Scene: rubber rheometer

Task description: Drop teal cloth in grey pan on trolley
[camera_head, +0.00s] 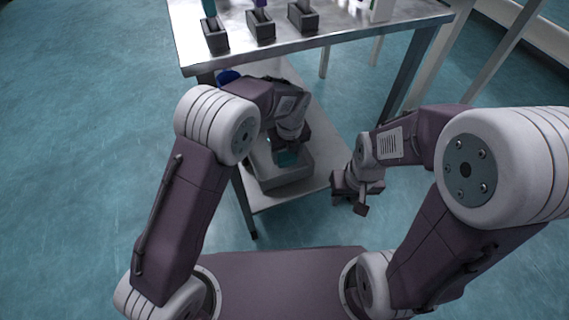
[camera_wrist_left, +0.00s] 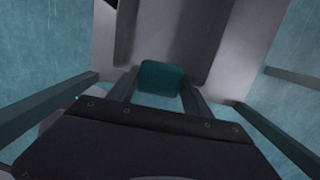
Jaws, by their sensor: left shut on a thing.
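The teal cloth (camera_head: 287,158) shows small and dark between the fingers of my left gripper (camera_head: 286,150). In the left wrist view the cloth (camera_wrist_left: 160,78) sits between the two fingertips, and the left gripper (camera_wrist_left: 160,92) is shut on it. The grey pan (camera_head: 285,179) stands on the lower shelf of the trolley (camera_head: 320,165). The left gripper reaches down over the pan, with the cloth within its outline. I cannot tell whether the cloth touches the pan's floor. My right gripper (camera_head: 357,192) hangs beside the trolley, right of the pan, away from it; its opening is unclear.
The trolley's metal top (camera_head: 345,22) overhangs the shelf and carries several grey holders, one of them a dark holder (camera_head: 303,17) near the front edge. A blue round thing (camera_head: 228,76) is partly hidden behind my left arm. Trolley legs flank the shelf.

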